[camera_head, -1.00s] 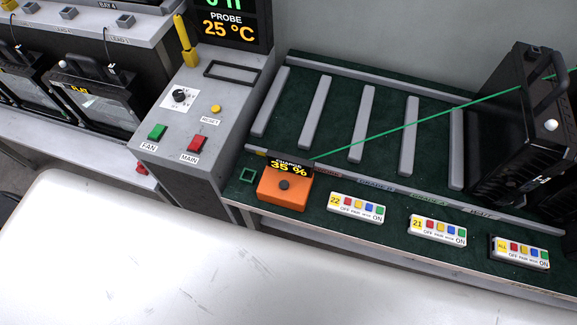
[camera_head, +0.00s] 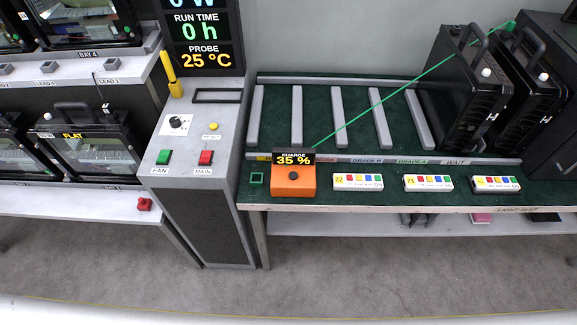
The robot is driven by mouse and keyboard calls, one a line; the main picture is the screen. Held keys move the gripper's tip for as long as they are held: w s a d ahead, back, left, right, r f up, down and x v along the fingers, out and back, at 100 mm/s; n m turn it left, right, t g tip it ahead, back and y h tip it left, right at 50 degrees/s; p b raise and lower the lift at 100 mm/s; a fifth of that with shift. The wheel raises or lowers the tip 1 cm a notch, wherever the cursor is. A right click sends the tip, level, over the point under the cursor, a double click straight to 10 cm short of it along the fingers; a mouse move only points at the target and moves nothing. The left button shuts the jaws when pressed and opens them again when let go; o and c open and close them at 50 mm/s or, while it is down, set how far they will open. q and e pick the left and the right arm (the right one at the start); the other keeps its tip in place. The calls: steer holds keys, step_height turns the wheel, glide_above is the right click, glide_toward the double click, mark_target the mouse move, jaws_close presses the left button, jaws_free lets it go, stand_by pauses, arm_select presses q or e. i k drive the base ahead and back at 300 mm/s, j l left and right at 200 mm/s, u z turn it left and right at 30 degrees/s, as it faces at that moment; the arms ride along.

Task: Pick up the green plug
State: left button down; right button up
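A thin green cord (camera_head: 400,93) runs up and to the right from behind the orange charger box (camera_head: 293,181), whose display reads CHARGE 35 %. At its far end, a small green piece (camera_head: 512,25) sits by the top of the black housings at upper right. It looks like the green plug, but it is too small to make out its shape. A small green square frame (camera_head: 257,179) lies on the bench left of the charger. Neither of my grippers is in view.
Black housings (camera_head: 468,85) stand at the bench's right, beside grey divider bars (camera_head: 337,115). Three white remotes (camera_head: 358,182) lie along the front edge. A grey control console (camera_head: 205,125) stands left of the bench. A shelf (camera_head: 350,224) sits below; the floor (camera_head: 330,275) in front looks clear.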

mark_target(510, 26)
steer(key=i+l+z, duration=0.25)
steer(key=l+z, duration=0.25)
steer(key=i+l+z, duration=0.3)
steer(key=z, duration=0.2)
